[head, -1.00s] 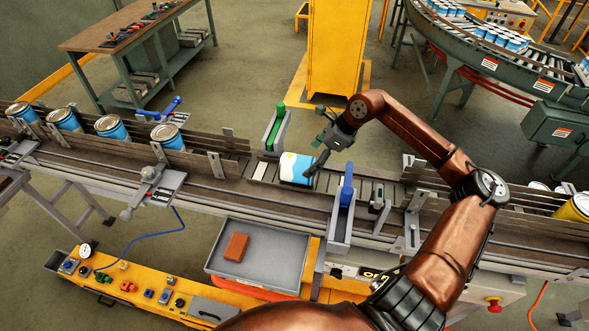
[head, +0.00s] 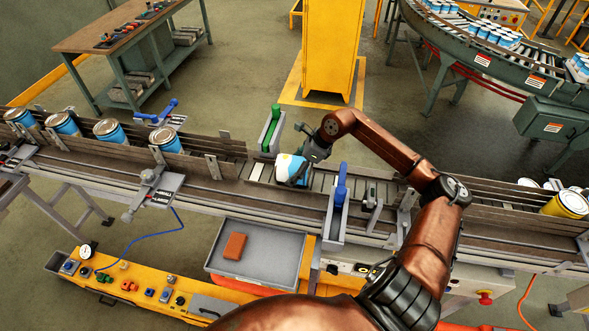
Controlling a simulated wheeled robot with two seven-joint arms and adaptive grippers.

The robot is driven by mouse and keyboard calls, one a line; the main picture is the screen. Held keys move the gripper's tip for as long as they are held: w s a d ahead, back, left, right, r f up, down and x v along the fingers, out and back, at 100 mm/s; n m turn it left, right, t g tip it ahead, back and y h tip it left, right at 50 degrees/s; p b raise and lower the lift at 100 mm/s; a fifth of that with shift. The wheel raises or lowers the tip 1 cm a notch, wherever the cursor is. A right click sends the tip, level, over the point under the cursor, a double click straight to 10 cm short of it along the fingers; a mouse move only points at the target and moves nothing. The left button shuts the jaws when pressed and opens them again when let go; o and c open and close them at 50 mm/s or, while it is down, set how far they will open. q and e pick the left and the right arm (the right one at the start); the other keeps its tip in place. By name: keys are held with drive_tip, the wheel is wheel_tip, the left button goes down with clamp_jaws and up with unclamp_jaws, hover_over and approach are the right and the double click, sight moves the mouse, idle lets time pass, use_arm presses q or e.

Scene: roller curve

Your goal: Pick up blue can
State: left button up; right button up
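A blue and white can (head: 288,168) lies on its side on the roller conveyor, between the green stop and the blue stop. My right gripper (head: 296,172) reaches down from the far side and overlaps the can's right end and top. Its fingers are dark and small here, so I cannot tell whether they are closed on the can. Several other blue cans (head: 167,140) stand upright along the conveyor to the left. My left gripper is not in view.
A green stop (head: 271,128) and a blue stop (head: 340,188) flank the can. A grey tray (head: 280,272) with a red-brown block (head: 235,246) sits in front. A yellow can (head: 566,204) stands at right. Wooden rails (head: 222,147) line the conveyor.

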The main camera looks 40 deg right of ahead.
drive_tip(key=c, duration=1.3)
drive_tip(key=shift+r, duration=0.15)
